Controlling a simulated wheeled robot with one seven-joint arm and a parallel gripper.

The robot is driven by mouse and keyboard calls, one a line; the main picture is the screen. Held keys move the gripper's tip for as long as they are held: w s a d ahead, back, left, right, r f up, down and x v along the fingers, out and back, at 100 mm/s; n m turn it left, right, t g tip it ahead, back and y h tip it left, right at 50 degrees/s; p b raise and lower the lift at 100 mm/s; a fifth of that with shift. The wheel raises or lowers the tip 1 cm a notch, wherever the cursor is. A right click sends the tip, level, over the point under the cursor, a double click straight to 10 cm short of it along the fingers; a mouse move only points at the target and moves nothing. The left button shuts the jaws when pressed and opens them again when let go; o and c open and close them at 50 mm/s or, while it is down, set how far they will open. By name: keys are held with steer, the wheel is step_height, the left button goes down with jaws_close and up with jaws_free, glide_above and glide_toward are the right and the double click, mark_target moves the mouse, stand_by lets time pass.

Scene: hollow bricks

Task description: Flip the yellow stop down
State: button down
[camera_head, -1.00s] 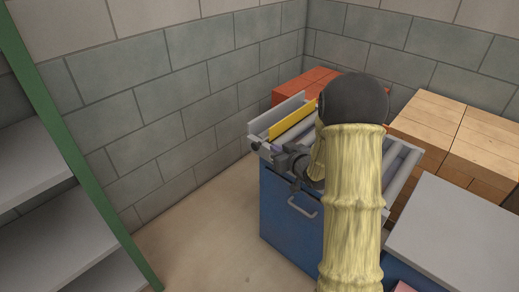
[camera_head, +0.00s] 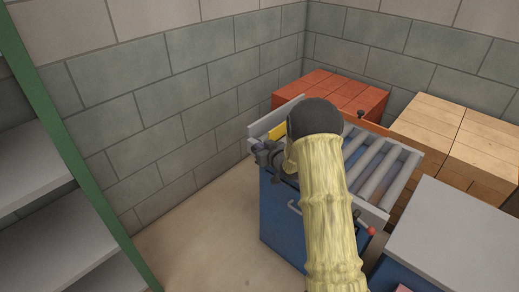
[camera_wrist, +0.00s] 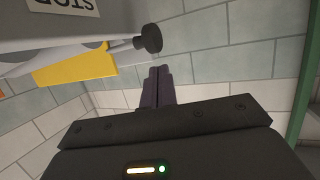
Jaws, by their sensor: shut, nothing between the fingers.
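The yellow stop (camera_head: 277,131) is a flat strip along the left end of the roller conveyor (camera_head: 377,172) on the blue cabinet. My arm hides its right part in the head view. In the wrist view the yellow stop (camera_wrist: 78,65) is a plate at the upper left, tilted, beneath a grey panel. A black round knob (camera_wrist: 150,39) on a rod sticks out from beside the plate. My gripper (camera_wrist: 158,72) is shut and empty, its dark fingertips just below the knob in that view and right of the yellow plate. I cannot tell whether they touch the knob.
The grey panel (camera_wrist: 70,28) carries an upside-down STOP label. Red bricks (camera_head: 335,88) stand behind the conveyor and tan bricks (camera_head: 450,135) to its right. A grey-topped surface (camera_head: 460,225) is at the lower right. The floor left of the cabinet is clear.

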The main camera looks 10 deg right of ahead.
steer(key=shift+w+a+f, duration=0.15)
steer(key=shift+w+f, duration=0.25)
steer(key=shift+f, duration=0.35)
steer(key=shift+s+f+b, duration=0.1)
steer(key=shift+f+b, duration=1.9)
steer(key=shift+f, duration=0.8)
steer(key=r+p+v, duration=0.2)
steer(key=r+v, duration=0.1)
steer(key=v, duration=1)
steer(key=shift+w+a, duration=0.2)
steer(key=shift+w, duration=0.25)
